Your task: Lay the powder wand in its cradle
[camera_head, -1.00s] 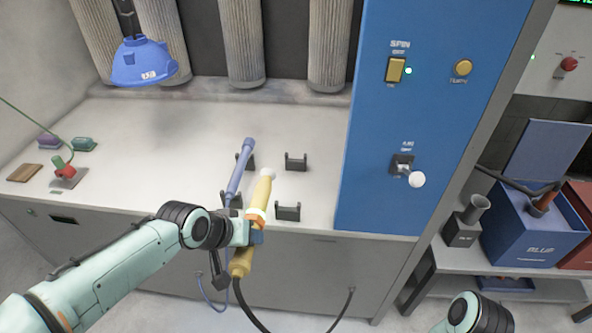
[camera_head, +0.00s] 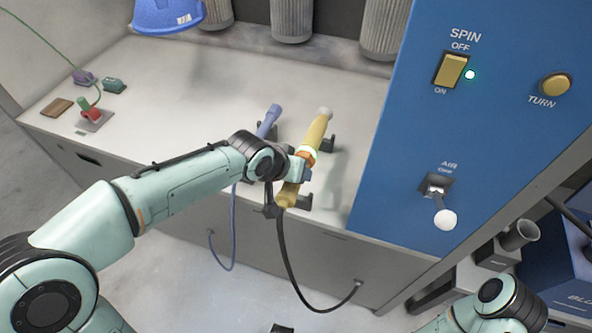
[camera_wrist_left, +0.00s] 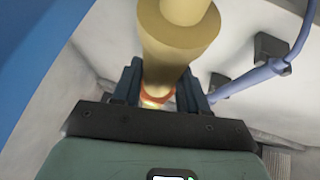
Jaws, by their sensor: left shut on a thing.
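The yellow powder wand (camera_head: 317,131) is gripped around its shaft by my left gripper (camera_head: 302,169), which is shut on it. The wand's pale tip points to the back of the bench and its hose end to the front. It lies along the line of the right-hand cradle's two dark brackets, the rear one (camera_head: 328,144) and the front one (camera_head: 304,201). I cannot tell whether it touches them. In the left wrist view the wand's yellow end (camera_wrist_left: 175,40) stands out between the fingers (camera_wrist_left: 160,85). My right gripper is not shown, only part of its arm.
A blue wand (camera_head: 268,121) lies to the left, its front part hidden by my arm. A blue panel (camera_head: 410,130) with switches rises close on the right. A blue hood (camera_head: 168,14) hangs at the back left. A black hose (camera_head: 283,250) loops below the bench front.

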